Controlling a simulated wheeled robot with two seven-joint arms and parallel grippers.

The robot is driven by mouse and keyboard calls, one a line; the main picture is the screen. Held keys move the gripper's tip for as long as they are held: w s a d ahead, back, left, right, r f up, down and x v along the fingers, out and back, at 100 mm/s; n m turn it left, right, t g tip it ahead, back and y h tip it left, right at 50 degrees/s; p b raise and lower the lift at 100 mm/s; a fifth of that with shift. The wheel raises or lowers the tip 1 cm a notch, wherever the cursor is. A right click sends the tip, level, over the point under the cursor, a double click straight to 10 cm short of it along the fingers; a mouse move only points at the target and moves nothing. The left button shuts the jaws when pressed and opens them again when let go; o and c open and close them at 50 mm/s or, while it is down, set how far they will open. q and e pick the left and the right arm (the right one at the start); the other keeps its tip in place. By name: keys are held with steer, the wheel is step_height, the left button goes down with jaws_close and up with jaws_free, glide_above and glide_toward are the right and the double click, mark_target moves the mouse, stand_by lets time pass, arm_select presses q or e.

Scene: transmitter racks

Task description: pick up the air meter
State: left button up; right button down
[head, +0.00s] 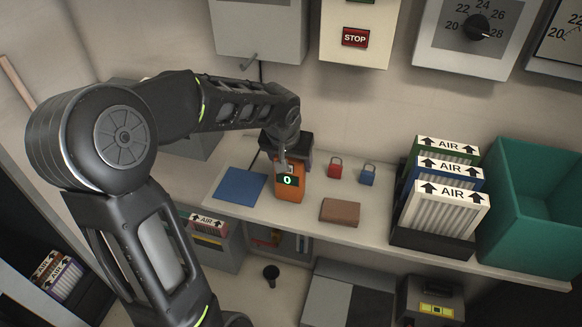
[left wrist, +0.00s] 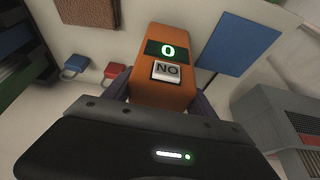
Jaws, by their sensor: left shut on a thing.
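The air meter (head: 290,193) is an orange box with a dark display reading 0, standing on the pale shelf. In the left wrist view the air meter (left wrist: 165,95) also shows a small plate marked NO below the display. My left gripper (head: 281,160) reaches down onto its top end and is shut on it. The fingers are mostly hidden in both views; dark finger parts show at either side of the meter in the left wrist view. I cannot tell whether the meter is clear of the shelf. My right gripper is not in view.
A blue flat pad (head: 239,187) lies left of the meter. A red padlock (head: 335,170), a blue padlock (head: 367,176) and a brown block (head: 340,211) lie to its right. Farther right are AIR filters (head: 446,208) in a dark rack and a teal bin (head: 530,225).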

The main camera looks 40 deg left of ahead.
arm_select(q)
step_height(320, 180, up, 10)
stand_by(0.4)
stand_by(0.6)
